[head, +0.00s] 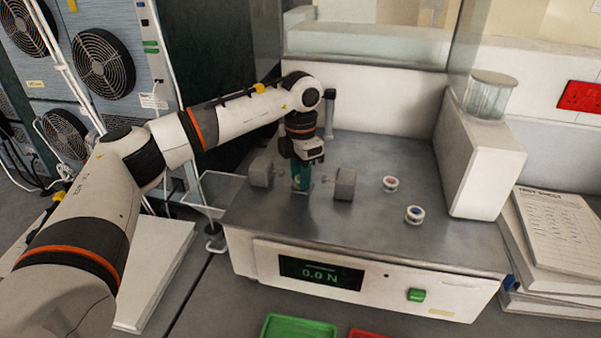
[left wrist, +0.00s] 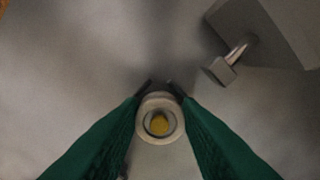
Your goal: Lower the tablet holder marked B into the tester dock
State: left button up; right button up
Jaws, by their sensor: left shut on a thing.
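My left gripper (head: 301,186) has green fingers and points down over the grey top plate of the tester (head: 400,240), between two grey jaw blocks. In the left wrist view the fingers are shut on a round white tablet holder (left wrist: 160,137) with a yellow tablet (left wrist: 160,124) in its middle. No letter is readable on the holder. The dock is hidden under the gripper in the head view. I cannot tell how far the holder is above the plate. My right gripper is not in view.
Jaw blocks stand left (head: 261,169) and right (head: 345,184) of the gripper. Two other round holders, one reddish (head: 390,183) and one bluish (head: 414,214), sit on the plate to the right. A white housing (head: 480,170) stands beyond them. The display (head: 321,273) reads 0.0 N.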

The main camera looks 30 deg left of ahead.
pick_arm(q)
jog(key=shift+f, duration=0.1)
dwell(0.5)
jog(key=o, duration=1)
jog(key=shift+o, duration=0.2)
notch_tip(320, 180, up, 12)
jog(key=b, duration=0.2)
jog(key=shift+b, duration=0.35)
